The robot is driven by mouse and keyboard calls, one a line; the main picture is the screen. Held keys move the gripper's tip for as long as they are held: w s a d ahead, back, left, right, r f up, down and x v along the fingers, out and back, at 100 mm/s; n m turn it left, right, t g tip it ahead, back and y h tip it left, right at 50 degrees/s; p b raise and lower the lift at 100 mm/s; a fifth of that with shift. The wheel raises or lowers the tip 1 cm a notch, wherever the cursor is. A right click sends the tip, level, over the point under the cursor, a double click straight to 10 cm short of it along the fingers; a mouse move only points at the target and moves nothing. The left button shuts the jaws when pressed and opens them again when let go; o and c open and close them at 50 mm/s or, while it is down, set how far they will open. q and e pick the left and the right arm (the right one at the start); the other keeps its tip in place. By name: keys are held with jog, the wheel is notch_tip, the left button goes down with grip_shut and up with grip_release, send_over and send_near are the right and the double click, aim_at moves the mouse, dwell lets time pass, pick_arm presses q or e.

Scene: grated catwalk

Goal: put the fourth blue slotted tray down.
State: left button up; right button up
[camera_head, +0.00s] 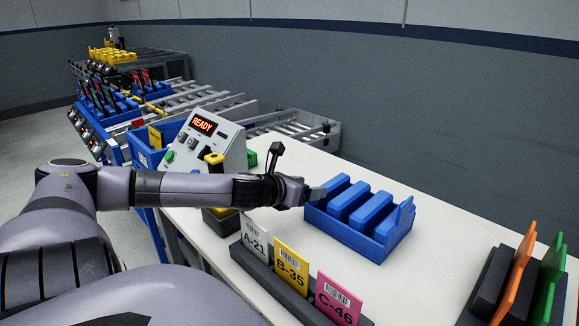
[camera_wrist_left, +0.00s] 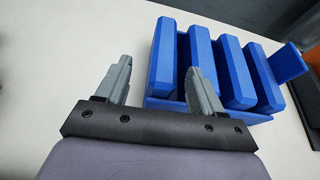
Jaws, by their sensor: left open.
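A blue slotted tray (camera_head: 345,237) stands on the white table, with several thick blue slabs (camera_head: 349,201) side by side in it and a raised tab at its right end. It also shows in the wrist view (camera_wrist_left: 255,118). I cannot tell which blue part counts as the fourth. My left gripper (camera_head: 311,191) is at the tray's left end, open and empty. In the wrist view the left gripper (camera_wrist_left: 160,82) has one grey finger left of the leftmost slab (camera_wrist_left: 165,62) and the other in front of the second slab. Contact is unclear. My right gripper is not in view.
A black rack with cards A-21 (camera_head: 255,240), B-35 (camera_head: 291,266) and C-46 (camera_head: 338,299) stands in front. A READY console (camera_head: 206,140) is behind my left arm. Orange and green panels (camera_head: 519,268) stand right. Conveyors (camera_head: 185,100) lie beyond.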

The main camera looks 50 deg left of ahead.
pick_arm(q)
jog(key=p+v, duration=0.3)
jog(key=v, duration=0.3)
jog(key=shift+s+d, duration=0.15)
jog(key=shift+s, duration=0.05)
dwell(0.5)
jog(key=shift+r, duration=0.25)
dwell(0.5)
